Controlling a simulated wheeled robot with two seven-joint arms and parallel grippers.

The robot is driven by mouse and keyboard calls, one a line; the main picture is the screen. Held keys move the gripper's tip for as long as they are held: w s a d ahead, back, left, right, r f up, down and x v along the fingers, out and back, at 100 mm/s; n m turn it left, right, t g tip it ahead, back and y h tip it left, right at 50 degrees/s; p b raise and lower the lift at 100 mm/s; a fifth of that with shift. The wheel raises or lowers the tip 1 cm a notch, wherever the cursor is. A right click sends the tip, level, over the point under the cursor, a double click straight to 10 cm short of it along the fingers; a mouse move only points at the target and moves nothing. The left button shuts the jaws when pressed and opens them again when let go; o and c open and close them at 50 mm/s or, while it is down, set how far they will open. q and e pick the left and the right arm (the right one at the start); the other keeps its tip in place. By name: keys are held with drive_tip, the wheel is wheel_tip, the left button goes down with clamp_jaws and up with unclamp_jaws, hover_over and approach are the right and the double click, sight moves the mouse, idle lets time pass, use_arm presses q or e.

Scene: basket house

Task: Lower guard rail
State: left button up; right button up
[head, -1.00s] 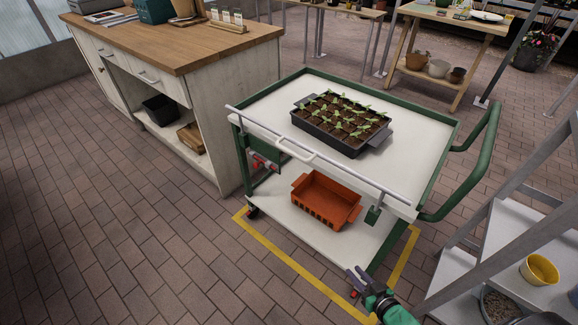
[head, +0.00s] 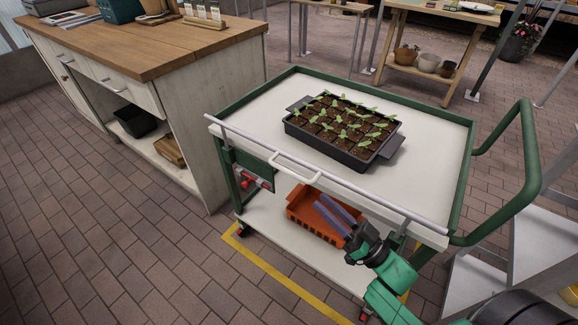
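The guard rail (head: 335,177) is a grey bar along the near edge of the green-framed cart (head: 440,111), at about the height of the white top. A white loop handle (head: 296,168) is attached at its middle and sticks out toward me. A black seedling tray (head: 340,131) stands on the cart top behind the rail. My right gripper (head: 333,212) is in front of the cart, below and right of the loop handle and apart from it. Its two purple-grey fingers point up and left, with a gap between them and nothing held. My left gripper is not in view.
An orange crate (head: 308,222) sits on the cart's lower shelf, partly behind my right gripper. A wooden-topped workbench (head: 160,47) stands at the left. A grey step ladder (head: 541,243) is close at the right. The brick floor at the front left is clear.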

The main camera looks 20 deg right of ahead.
sight(290, 171)
drive_tip(key=x, duration=0.5)
drive_tip(key=shift+w, duration=0.2)
drive_tip(key=x, duration=0.6)
drive_tip(key=shift+w+f+p, duration=0.1)
drive_tip(key=shift+f+p, duration=0.05)
drive_tip(key=shift+p, duration=0.2)
drive_tip(key=shift+w+a, duration=0.1)
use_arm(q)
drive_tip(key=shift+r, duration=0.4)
use_arm(e)
clamp_jaws()
